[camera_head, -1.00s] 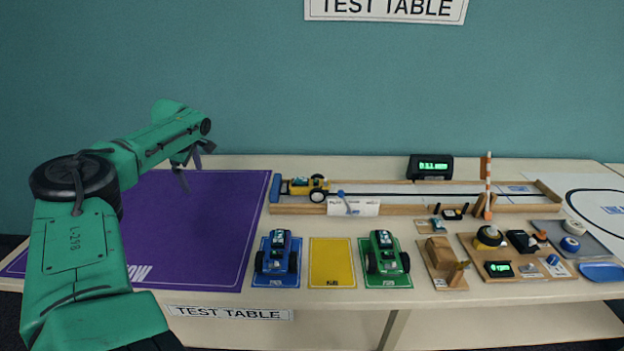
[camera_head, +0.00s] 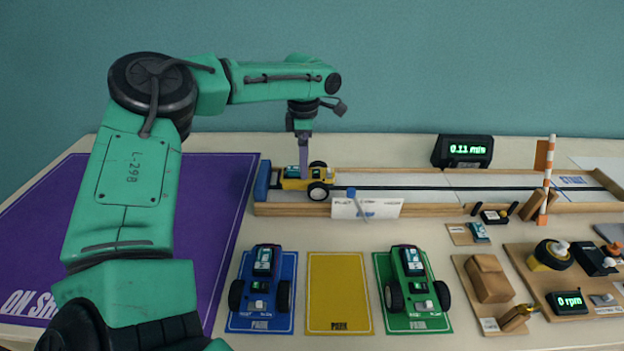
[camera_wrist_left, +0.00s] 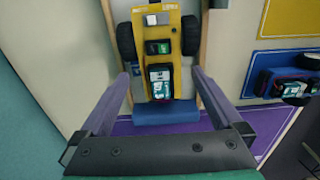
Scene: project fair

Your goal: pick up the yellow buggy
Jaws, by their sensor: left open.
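The yellow buggy (camera_head: 306,182) stands at the left end of the wooden test track, beside the blue end block (camera_head: 262,181). My left gripper (camera_head: 303,160) points down over the buggy's left part. In the left wrist view the yellow buggy (camera_wrist_left: 160,52) lies ahead between the two fingers of my left gripper (camera_wrist_left: 160,92). The fingers are spread wide, one on each side of it, with gaps between. The gripper is open and holds nothing. My right gripper is not in view.
A blue buggy (camera_head: 262,283) and a green buggy (camera_head: 412,283) stand on parking mats, with an empty yellow mat (camera_head: 340,295) between them. Track walls (camera_head: 420,209) flank the lane. A display (camera_head: 462,151) stands behind the track. A purple mat (camera_head: 215,215) lies left.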

